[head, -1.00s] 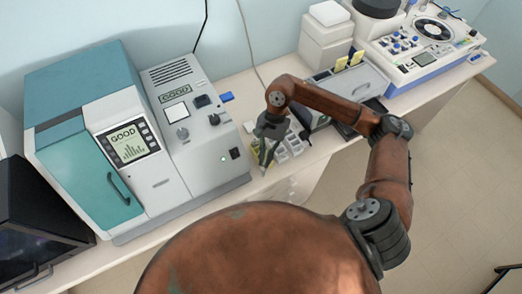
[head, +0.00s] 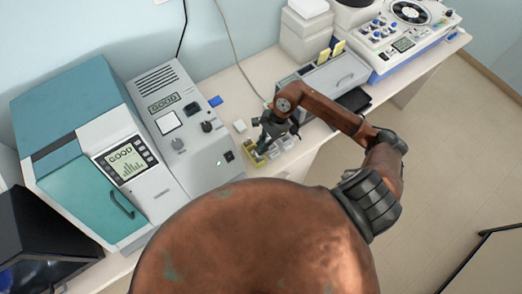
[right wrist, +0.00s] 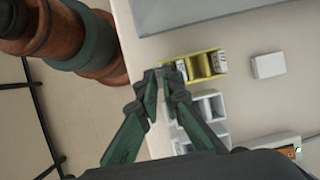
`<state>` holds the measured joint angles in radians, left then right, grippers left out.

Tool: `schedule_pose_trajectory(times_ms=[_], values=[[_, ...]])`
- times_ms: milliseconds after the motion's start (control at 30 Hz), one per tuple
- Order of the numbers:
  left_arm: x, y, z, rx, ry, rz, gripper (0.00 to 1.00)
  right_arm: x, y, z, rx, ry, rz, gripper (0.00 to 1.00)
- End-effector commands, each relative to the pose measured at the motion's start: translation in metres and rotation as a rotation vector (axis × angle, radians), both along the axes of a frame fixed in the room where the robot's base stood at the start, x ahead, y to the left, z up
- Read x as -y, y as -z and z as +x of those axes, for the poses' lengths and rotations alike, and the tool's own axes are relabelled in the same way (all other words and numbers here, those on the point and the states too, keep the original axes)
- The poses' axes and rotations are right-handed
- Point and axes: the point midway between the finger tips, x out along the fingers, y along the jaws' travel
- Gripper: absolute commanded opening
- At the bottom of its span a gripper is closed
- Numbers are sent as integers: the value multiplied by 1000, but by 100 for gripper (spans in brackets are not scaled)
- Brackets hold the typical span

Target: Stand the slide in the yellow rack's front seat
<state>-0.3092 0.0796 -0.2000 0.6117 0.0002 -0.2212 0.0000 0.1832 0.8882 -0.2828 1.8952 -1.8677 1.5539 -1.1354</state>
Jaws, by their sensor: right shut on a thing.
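The yellow rack (right wrist: 206,64) lies just beyond my right gripper in the right wrist view, with several seats in a row. It also shows in the head view (head: 256,159), partly hidden by my gripper. My right gripper (right wrist: 164,74) is at the rack's left end in the wrist view, its fingertips close together on a thin slide (right wrist: 159,71), of which little shows. I cannot tell whether the slide touches the rack. White labelled pieces show at both ends of the rack. In the head view my right gripper (head: 263,143) is over the rack. My left gripper is not in view.
White racks (right wrist: 207,107) stand beside the yellow one. A small white block (right wrist: 268,66) lies apart from them. The grey instrument (head: 185,125) rises on the left, and a grey box (head: 335,75) stands behind my right arm. The bench edge is close to the yellow rack.

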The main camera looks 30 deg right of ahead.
Motion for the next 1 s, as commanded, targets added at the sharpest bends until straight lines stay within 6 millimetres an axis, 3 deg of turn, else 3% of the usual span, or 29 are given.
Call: schedule_pose_trajectory(times_ms=[267,600,633,733,1000], values=[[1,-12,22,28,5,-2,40,-1,31,-1,-2,-1,1,0],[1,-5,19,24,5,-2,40,0,35,0,-1,-3,-1,0],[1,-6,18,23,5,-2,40,0,35,0,-1,-3,-1,8],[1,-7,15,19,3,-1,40,0,34,0,-1,-3,0,14],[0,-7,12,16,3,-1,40,0,33,0,-1,-3,0,14]])
